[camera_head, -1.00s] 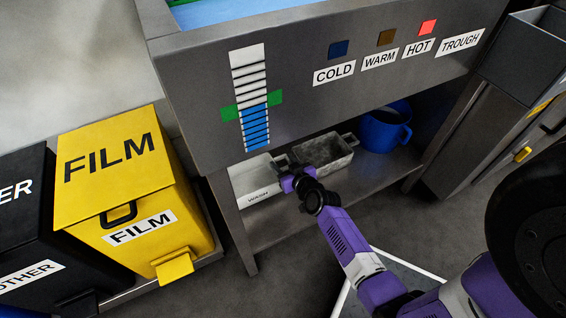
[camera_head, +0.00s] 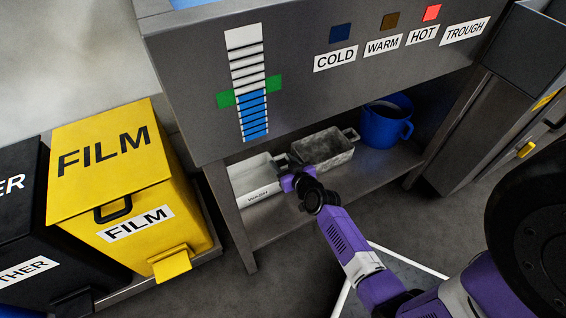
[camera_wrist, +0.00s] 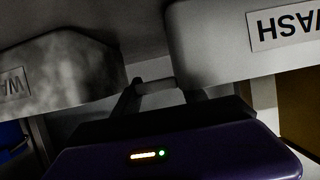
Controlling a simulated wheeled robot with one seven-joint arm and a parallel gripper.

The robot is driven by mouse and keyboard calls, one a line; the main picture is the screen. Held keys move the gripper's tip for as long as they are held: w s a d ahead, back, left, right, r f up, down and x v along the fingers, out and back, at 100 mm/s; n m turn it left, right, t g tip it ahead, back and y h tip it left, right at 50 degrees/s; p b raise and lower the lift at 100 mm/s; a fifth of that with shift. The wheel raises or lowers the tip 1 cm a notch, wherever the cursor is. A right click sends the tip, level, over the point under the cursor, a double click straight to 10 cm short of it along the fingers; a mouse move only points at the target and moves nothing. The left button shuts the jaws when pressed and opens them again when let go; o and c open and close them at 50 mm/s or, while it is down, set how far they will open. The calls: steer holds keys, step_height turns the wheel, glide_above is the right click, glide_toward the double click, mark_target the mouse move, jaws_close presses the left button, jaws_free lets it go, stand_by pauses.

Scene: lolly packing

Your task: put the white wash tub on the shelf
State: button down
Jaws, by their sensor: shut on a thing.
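The white wash tub (camera_head: 262,194) is under the trough at the left end of the lower shelf (camera_head: 265,228), upright with its label facing out. I cannot tell whether it rests on the shelf or hangs just above it. My gripper (camera_head: 286,174) is at its right end. In the wrist view the tub (camera_wrist: 215,50) shows at the upper right with its label upside down. There my gripper (camera_wrist: 158,90) is shut on the tub's bar handle. The trough's front hides the tub's back part.
A stained grey tub (camera_head: 325,151) stands close on the right; it also shows in the wrist view (camera_wrist: 70,65). A blue jug (camera_head: 380,128) is further right. The trough front (camera_head: 300,105) hangs low above. A yellow film bin (camera_head: 120,190) stands left. Bare shelf lies in front of the grey tub.

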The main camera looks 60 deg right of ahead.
steer(key=shift+f, duration=0.25)
steer(key=c, duration=0.6)
jaws_free()
steer(key=shift+o, duration=0.2)
steer(key=shift+p+v, duration=1.15)
steer(key=shift+v, duration=2.75)
